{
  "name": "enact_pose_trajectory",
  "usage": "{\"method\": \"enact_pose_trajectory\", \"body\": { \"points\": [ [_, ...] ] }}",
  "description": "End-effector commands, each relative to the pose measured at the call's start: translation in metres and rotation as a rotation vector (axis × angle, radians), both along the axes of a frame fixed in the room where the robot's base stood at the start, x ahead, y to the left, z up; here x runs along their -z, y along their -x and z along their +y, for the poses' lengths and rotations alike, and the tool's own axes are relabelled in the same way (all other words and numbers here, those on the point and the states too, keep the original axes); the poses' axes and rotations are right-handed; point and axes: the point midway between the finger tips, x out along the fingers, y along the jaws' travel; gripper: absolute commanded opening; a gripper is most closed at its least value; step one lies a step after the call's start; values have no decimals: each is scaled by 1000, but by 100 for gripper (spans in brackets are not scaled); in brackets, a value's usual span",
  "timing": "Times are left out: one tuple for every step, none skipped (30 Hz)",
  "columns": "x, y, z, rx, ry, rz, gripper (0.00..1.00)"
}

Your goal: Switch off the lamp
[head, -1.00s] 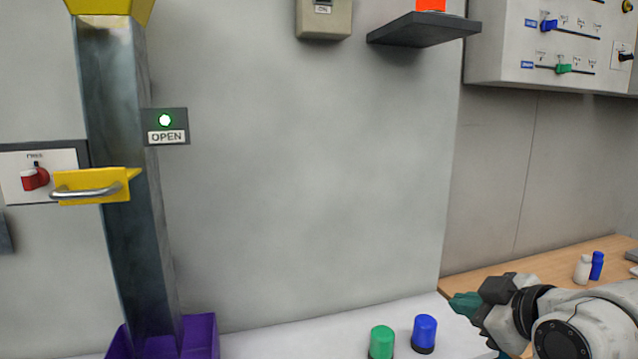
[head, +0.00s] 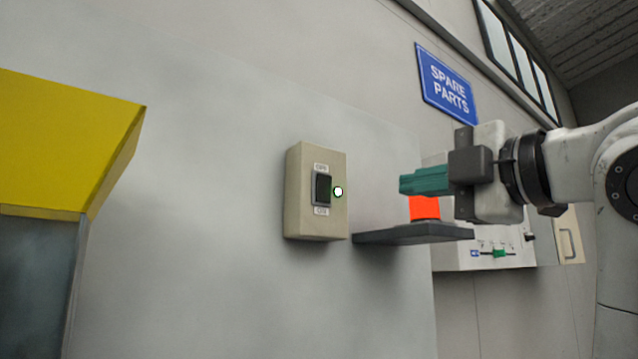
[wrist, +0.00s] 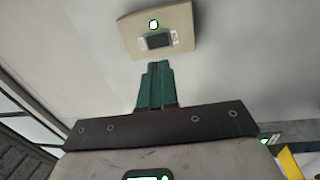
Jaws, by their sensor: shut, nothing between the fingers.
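A beige switch box (head: 315,191) is mounted on the grey wall near the middle of the head view. It has a dark rocker (head: 322,188) between a label above, which looks like OFF, and an ON label below. A small light (head: 338,191) glows whitish green on its right side. My gripper (head: 402,184) has teal fingers, shut and empty, pointing left at about rocker height, right of the box and apart from it. In the wrist view, the fingertips (wrist: 158,66) point toward the box (wrist: 180,18), its rocker (wrist: 157,40) and glowing light (wrist: 154,24).
A dark shelf (head: 412,233) with an orange-red object (head: 424,207) sits right of the box, below my gripper. A yellow hopper (head: 65,140) stands at the left. A panel with sliders (head: 485,256) is behind the shelf. The wall left of the box is bare.

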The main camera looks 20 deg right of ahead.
Motion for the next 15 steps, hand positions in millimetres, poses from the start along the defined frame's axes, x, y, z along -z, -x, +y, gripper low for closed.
{"method": "enact_pose_trajectory", "body": {
  "points": [
    [-9, 5, 2, 0, 20, -16, 0],
    [-12, 7, 3, -1, 30, -23, 0],
    [-15, 9, 4, -2, 38, -29, 0],
    [-16, 9, 5, -2, 42, -32, 0],
    [-17, 10, 6, -3, 46, -34, 0],
    [-18, 11, 6, -2, 48, -36, 0],
    [-18, 11, 6, -2, 49, -37, 0],
    [-18, 11, 6, -2, 49, -37, 0],
    [-18, 11, 6, -2, 49, -36, 0],
    [-18, 11, 6, -2, 49, -36, 0],
    [-18, 11, 6, -2, 48, -36, 0],
    [-18, 11, 6, -2, 48, -36, 0],
    [-18, 11, 6, -2, 48, -36, 0],
    [-18, 11, 6, -2, 48, -36, 0],
    [-18, 10, 6, -2, 47, -35, 0]
  ]
}}
